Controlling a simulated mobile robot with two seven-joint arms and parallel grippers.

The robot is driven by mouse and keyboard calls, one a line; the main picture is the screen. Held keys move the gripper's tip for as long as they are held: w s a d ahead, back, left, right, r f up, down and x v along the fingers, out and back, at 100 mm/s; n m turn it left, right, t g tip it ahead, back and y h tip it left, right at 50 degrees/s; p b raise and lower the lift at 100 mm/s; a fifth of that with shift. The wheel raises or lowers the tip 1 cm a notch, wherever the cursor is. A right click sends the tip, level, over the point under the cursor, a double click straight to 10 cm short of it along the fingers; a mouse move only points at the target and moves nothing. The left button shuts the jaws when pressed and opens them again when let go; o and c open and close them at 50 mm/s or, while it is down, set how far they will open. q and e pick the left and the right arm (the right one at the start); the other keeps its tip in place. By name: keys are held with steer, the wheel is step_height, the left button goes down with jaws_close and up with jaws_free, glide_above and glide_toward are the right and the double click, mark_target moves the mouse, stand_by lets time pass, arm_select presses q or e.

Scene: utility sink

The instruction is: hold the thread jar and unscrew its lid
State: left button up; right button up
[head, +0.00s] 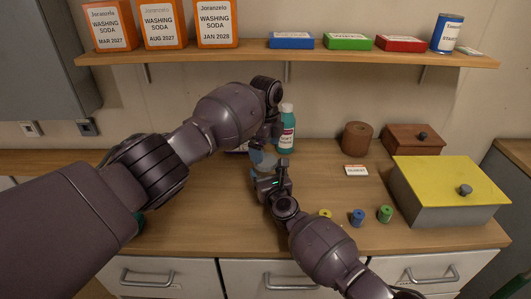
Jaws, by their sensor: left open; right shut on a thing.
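The thread jar (258,160) looks like a small clear, bluish jar on the wooden counter, mostly covered by my two grippers. My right gripper (266,175) is shut on it from the front. My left gripper (268,144) is open, just above and behind the jar's top. The lid is hidden by the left gripper and wrist, so I cannot tell whether the fingers touch it.
A teal bottle (287,132) stands close behind the grippers. Yellow (324,213), blue (357,217) and green (385,213) spools lie near the front edge. A yellow-lidded box (445,212), brown canister (357,137) and wooden box (412,142) stand right. A shelf (340,56) runs above.

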mark_target(265, 160)
arm_select(q)
step_height(265, 160, up, 2)
steer(key=shift+w+m, duration=0.1)
steer(key=shift+m, duration=0.7)
steer(key=shift+r+m, duration=0.65)
steer(key=shift+m, duration=0.05)
steer(key=shift+f, duration=3.9)
